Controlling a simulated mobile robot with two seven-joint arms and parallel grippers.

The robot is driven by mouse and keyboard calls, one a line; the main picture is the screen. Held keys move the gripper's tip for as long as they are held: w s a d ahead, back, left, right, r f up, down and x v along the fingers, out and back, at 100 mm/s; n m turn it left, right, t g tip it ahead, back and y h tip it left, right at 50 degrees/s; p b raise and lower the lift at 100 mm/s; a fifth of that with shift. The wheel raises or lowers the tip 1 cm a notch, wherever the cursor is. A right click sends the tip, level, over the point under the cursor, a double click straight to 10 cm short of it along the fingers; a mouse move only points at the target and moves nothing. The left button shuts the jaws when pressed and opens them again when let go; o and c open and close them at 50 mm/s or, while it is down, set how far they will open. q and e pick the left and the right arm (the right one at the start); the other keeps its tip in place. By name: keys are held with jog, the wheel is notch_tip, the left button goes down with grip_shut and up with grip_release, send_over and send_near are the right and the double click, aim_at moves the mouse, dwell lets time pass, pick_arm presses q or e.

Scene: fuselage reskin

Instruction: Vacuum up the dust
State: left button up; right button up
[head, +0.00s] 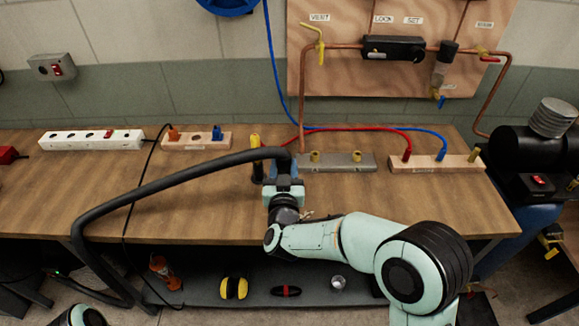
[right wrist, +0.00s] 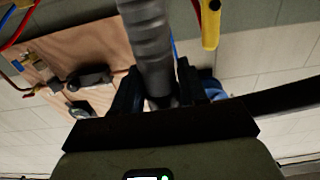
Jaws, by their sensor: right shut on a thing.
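A thick black vacuum hose (head: 165,185) arches over the bench from the lower left to my right gripper. My right gripper (head: 284,180) is over the middle of the workbench, near its back half. In the right wrist view, my right gripper (right wrist: 158,88) is shut on a grey ribbed vacuum nozzle (right wrist: 148,40), which stands between the two dark fingers. The nozzle's tip is hidden in the head view. I cannot make out any dust on the wooden workbench (head: 200,195). My left gripper is not in view.
A metal bar with brass fittings (head: 335,162), a socket block (head: 197,140) and a white power strip (head: 92,139) line the bench's back. A yellow-topped black tool (head: 256,158) stands close left of my gripper. Red (head: 350,130) and blue hoses cross behind. The bench's left front is clear.

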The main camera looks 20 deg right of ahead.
jog(key=shift+v, duration=1.7)
jog(key=s+d+b, duration=0.2)
jog(key=d, duration=0.5)
pick_arm(q)
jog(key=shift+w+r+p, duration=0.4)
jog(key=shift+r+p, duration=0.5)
jog(key=shift+p, duration=0.35)
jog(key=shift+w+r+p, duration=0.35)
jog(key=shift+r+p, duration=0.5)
jog(key=shift+p, duration=0.4)
pick_arm(e)
notch_tip(320, 180, up, 8)
jog(key=shift+a, duration=0.3)
jog(key=shift+w+f, duration=0.1)
